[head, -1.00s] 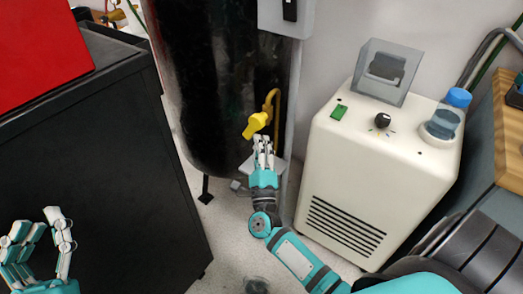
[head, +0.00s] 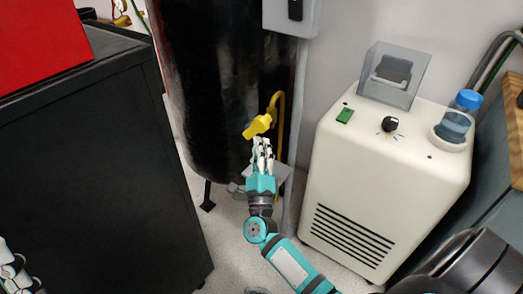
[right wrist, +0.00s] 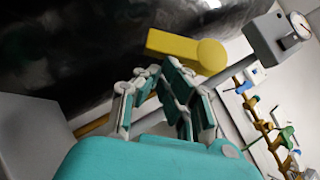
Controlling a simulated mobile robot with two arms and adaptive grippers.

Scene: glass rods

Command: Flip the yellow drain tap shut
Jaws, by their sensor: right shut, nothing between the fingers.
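The yellow drain tap (head: 257,125) sits low on the front of the black tank (head: 190,60), on a curved brass pipe (head: 280,102). In the head view its handle slants down to the left. My right gripper (head: 262,143) is shut and empty, its fingertips just below the tap. In the right wrist view the yellow tap (right wrist: 185,48) lies just beyond the fingers (right wrist: 160,78); I cannot tell if they touch it. My left gripper (head: 12,268) shows only in part at the lower left edge, and its jaw state is unclear.
A cream machine (head: 390,170) with a black knob and a blue-capped bottle (head: 457,118) stands on the right. A black cabinet (head: 100,160) with a red case (head: 40,40) is on the left. A grey pipe runs beside the tank.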

